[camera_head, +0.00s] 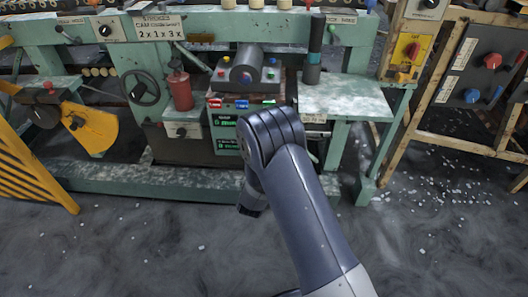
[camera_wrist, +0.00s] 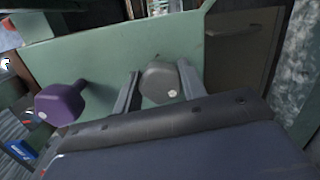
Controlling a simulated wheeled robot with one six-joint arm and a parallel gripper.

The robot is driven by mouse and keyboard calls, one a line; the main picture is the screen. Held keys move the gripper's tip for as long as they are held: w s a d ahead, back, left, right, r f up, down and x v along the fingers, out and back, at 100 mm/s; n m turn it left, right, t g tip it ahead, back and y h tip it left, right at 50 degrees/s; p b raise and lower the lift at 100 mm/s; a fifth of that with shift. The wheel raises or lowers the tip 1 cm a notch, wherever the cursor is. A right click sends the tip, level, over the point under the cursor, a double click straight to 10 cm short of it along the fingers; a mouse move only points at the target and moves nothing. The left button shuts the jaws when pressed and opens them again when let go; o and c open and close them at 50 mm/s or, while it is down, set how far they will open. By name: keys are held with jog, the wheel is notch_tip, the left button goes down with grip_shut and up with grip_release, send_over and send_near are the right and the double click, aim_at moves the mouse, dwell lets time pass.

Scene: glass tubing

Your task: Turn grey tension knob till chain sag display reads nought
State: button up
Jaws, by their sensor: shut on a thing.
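In the wrist view, the grey knob (camera_wrist: 160,84) with a pale spot on its face sticks out from a pale green panel (camera_wrist: 105,48). My gripper (camera_wrist: 159,70) has one finger on each side of the knob and is shut on it. In the head view, my arm covers the knob and the gripper. A dark display panel with green readouts (camera_head: 224,133) shows just left of my arm; its figures are too small and partly covered to read surely.
A purple knob (camera_wrist: 62,103) sits on the same panel, left of my gripper. A red canister (camera_head: 180,90) and a handwheel (camera_head: 139,87) stand left of the display. A yellow guard (camera_head: 92,130) is further left. The floor in front is open, with scattered pale bits at right.

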jog(key=shift+n+p, duration=0.4)
jog(key=shift+n, duration=1.1)
jog(key=o, duration=1)
jog(key=shift+c, duration=0.2)
jog(key=s+a+p, duration=0.1)
jog(key=s+p, duration=0.1)
jog(key=s, duration=0.8)
jog(key=shift+s+a+r, duration=0.2)
jog(key=shift+s+a, duration=0.1)
jog(key=shift+s, duration=0.05)
jog(key=shift+w, duration=0.1)
